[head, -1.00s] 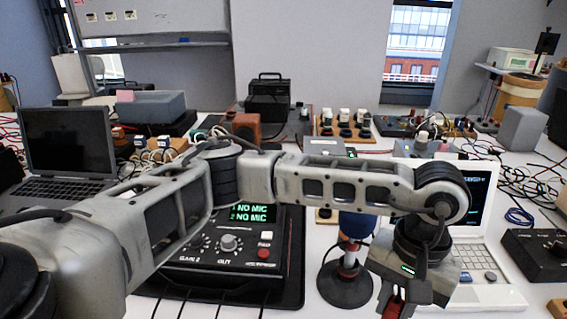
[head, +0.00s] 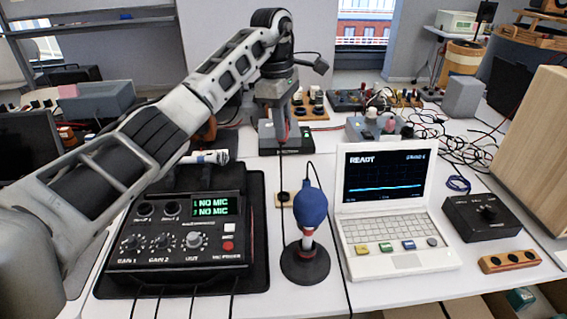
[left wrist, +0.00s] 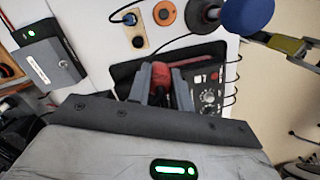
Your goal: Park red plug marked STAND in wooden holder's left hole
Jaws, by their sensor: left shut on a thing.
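My left gripper (head: 281,134) is in the air behind the mixer, pointing down. It is shut on a red plug (head: 283,129), and a thin dark cord shows below it. The left wrist view shows the red plug (left wrist: 161,78) between the two grey fingers; the STAND marking cannot be read. The wooden holder (head: 510,267) lies on the table at the far right front, a small block with several round holes in a row. Its left hole is well away from the gripper, to the right and nearer to me.
A tall wooden cabinet (head: 530,150) rises behind the holder.

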